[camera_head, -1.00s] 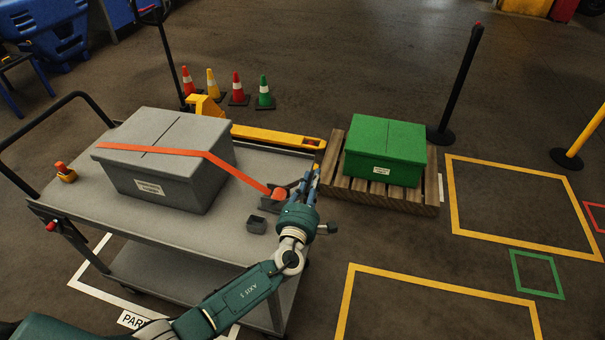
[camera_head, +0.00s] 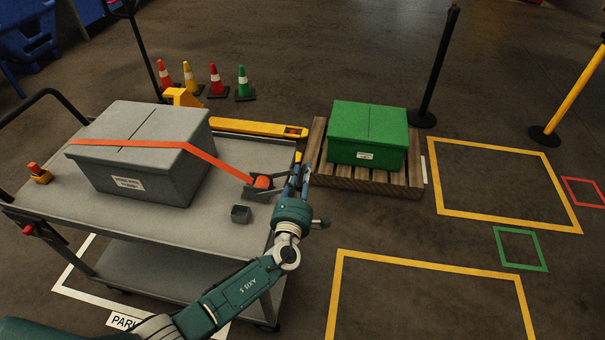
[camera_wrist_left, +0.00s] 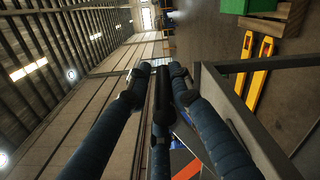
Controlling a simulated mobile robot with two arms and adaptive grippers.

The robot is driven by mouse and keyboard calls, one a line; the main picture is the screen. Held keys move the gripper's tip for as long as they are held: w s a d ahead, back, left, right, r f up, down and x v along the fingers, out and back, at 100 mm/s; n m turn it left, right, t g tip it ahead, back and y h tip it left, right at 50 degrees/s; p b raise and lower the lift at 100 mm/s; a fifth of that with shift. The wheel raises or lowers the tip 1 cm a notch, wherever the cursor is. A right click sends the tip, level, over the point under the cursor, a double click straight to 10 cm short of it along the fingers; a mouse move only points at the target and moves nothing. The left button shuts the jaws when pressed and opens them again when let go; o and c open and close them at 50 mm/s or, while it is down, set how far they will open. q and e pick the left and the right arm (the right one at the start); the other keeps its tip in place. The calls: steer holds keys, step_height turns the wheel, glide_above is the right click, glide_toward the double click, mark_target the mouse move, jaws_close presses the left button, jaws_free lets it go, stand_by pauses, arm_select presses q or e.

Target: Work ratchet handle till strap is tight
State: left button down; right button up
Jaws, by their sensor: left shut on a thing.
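An orange strap (camera_head: 142,144) lies across the lid of the grey box (camera_head: 150,170) on the grey cart (camera_head: 95,218). From the box's right edge it slants down in a straight line to the dark ratchet (camera_head: 262,190) at the cart's right side. My left gripper (camera_head: 298,180) is just right of the ratchet, its fingers closed. In the left wrist view the blue fingers (camera_wrist_left: 160,100) close around a dark bar, the ratchet handle (camera_wrist_left: 163,95). In the head view the fingers largely hide the handle. My right gripper is not in view.
A green box (camera_head: 368,135) stands on a wooden pallet (camera_head: 375,184) to the right. Several cones (camera_head: 215,82) stand behind the cart. The floor at the right front is clear.

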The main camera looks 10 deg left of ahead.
arm_select(q)
steer(key=c, duration=1.7)
jaws_free()
steer(key=shift+s+d+f, duration=0.25)
steer(key=shift+f, duration=0.25)
steer(key=shift+r, duration=0.1)
steer(key=shift+w+a, duration=0.1)
steer(key=shift+s+a, duration=0.1)
steer(key=shift+s, duration=0.4)
steer(key=s, duration=1.1)
steer(key=shift+r, duration=0.1)
